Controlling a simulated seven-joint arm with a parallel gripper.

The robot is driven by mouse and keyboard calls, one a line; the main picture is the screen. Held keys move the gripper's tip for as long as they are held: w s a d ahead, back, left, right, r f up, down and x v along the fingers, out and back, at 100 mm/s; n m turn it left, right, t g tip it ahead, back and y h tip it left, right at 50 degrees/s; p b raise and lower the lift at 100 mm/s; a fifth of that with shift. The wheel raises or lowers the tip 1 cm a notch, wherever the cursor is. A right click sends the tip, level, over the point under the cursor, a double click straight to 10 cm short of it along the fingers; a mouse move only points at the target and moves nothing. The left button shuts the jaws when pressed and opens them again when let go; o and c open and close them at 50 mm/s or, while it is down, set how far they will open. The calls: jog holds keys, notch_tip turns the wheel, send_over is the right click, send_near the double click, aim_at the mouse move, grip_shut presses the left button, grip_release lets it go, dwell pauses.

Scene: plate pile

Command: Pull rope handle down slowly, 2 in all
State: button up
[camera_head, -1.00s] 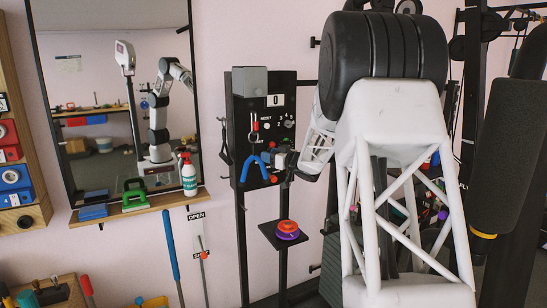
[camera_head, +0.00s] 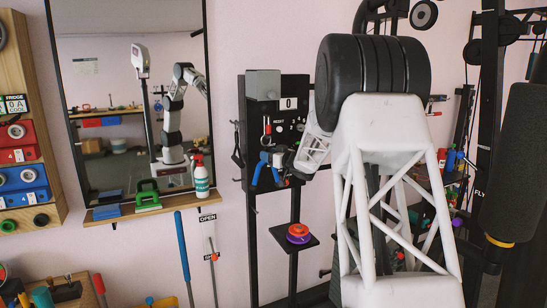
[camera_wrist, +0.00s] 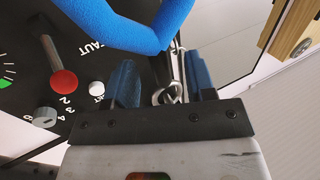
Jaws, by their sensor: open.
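The blue rope handle (camera_head: 258,170) hangs in front of the black panel (camera_head: 258,118) in the head view. In the wrist view the blue handle (camera_wrist: 150,28) is a bent, padded bar at the top, beyond my fingertips. My gripper (camera_wrist: 161,82) is open, with its two blue-tipped fingers apart. A metal ring or hook (camera_wrist: 168,94) shows in the gap between the fingers; I cannot tell whether they touch it. In the head view my gripper (camera_head: 278,160) is at the handle's right side, partly hidden by my arm. The counter (camera_head: 288,103) on the panel reads 0.
A red-knobbed lever (camera_wrist: 63,82) and a grey dial (camera_wrist: 45,117) are on the panel close to my gripper. Below, a small shelf (camera_head: 276,236) holds a red and purple disc (camera_head: 298,233). A mirror and ledge with a spray bottle (camera_head: 201,178) are at the left.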

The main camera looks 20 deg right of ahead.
jog(key=shift+x, duration=1)
jog(key=shift+c, duration=0.2)
grip_shut()
